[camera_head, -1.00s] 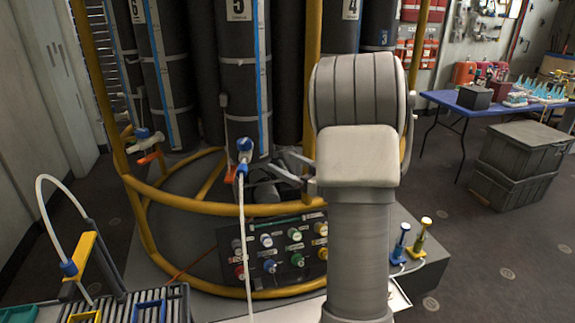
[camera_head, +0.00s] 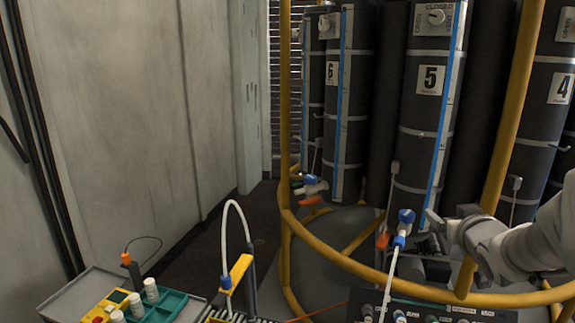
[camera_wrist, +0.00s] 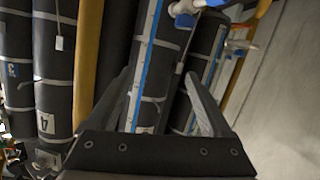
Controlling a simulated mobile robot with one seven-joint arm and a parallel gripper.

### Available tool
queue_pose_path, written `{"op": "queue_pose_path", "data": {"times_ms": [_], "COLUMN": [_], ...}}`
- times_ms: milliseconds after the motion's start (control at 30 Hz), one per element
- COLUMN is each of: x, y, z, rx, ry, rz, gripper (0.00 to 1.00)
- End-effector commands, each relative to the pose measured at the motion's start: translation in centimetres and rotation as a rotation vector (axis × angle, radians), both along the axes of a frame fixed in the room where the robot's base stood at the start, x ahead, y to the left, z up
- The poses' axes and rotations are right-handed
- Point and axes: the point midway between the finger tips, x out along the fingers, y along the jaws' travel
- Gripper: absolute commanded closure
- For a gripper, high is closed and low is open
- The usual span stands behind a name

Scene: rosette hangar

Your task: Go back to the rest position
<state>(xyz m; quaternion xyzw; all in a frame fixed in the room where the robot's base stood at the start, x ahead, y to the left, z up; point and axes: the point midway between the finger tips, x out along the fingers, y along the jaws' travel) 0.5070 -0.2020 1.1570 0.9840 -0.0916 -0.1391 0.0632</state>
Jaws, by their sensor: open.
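My gripper (camera_head: 434,227) is open and empty in the head view, at the end of my arm coming in from the right. Its fingers appear just right of a blue connector (camera_head: 405,217) with a white hose (camera_head: 389,280) hanging below; the depth gap cannot be told. In the wrist view my gripper (camera_wrist: 158,82) has its two fingers wide apart, with nothing between them but dark cylinders behind. A blue and white connector (camera_wrist: 184,17) shows beyond the fingers at the top.
A yellow rail frame (camera_head: 370,262) surrounds tall black cylinders (camera_head: 430,85) close to my gripper. A valve panel (camera_head: 430,309) sits below. At lower left are a green tray (camera_head: 172,305) and a yellow holder (camera_head: 238,270) with a looped white hose. A pale wall (camera_head: 120,100) stands left.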

Motion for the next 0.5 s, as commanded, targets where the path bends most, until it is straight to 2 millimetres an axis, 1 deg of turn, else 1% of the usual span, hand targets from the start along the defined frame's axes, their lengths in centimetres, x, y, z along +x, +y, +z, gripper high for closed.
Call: {"op": "queue_pose_path", "data": {"times_ms": [33, 167, 200, 267, 367, 467, 500], "x": [-0.8, -3.6, -4.6, -6.3, -9.3, -12.8, -14.2], "y": [1.1, 3.4, 4.3, 5.7, 8.2, 11.0, 12.2], "z": [1.4, 2.4, 2.6, 2.8, 2.9, 2.7, 2.6], "rx": [0.004, 0.030, 0.041, 0.059, 0.092, 0.127, 0.138], "ry": [0.025, 0.131, 0.166, 0.220, 0.319, 0.424, 0.466], "rz": [-0.019, -0.070, -0.080, -0.090, -0.090, -0.073, -0.060], "gripper": [0.16, 0.16, 0.16, 0.16, 0.16, 0.16, 0.16]}}
